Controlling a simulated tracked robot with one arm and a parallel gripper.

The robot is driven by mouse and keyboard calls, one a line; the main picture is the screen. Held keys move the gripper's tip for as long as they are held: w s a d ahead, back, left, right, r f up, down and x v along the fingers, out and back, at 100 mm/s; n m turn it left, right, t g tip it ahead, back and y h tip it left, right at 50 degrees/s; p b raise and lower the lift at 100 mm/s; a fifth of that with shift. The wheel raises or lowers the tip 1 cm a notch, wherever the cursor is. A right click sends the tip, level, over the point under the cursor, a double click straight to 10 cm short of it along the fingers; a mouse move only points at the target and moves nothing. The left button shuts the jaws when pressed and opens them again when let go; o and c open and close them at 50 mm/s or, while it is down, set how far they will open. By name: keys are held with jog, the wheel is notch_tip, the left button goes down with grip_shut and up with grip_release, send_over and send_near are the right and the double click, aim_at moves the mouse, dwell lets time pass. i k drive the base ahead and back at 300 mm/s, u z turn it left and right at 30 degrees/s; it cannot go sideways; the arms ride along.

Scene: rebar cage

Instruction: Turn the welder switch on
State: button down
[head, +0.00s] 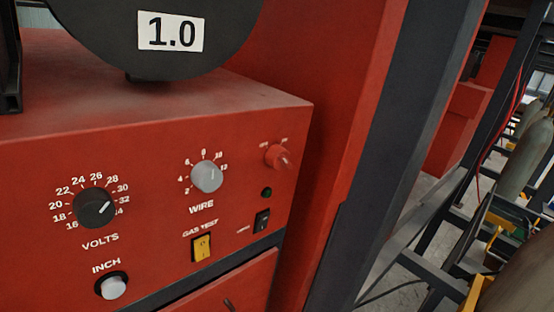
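The red welder panel (150,165) fills the left and middle of the head view, seen at a slant. A red rotary knob (278,157) sits at its upper right, with small white labels above it that are too small to read surely. Below it are a small dark green lamp (266,192) and a black rocker switch (262,221) with a tiny label to its left. The lamp does not look lit. I cannot tell which way the rocker is tipped. My gripper is not in view, and nothing touches the panel.
Also on the panel are the black VOLTS dial (92,208), grey WIRE dial (206,176), yellow GAS TEST switch (201,248) and INCH button (113,287). A dark wire spool (100,35) marked 1.0 stands on top. A dark post (395,130) and grey cylinders (530,250) are right.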

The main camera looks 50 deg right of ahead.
aim_at(276, 157)
jog(key=z, duration=2)
jog(key=k, duration=0.95)
jog(key=u, duration=0.8)
jog(key=i, duration=1)
jog(key=z, duration=0.05)
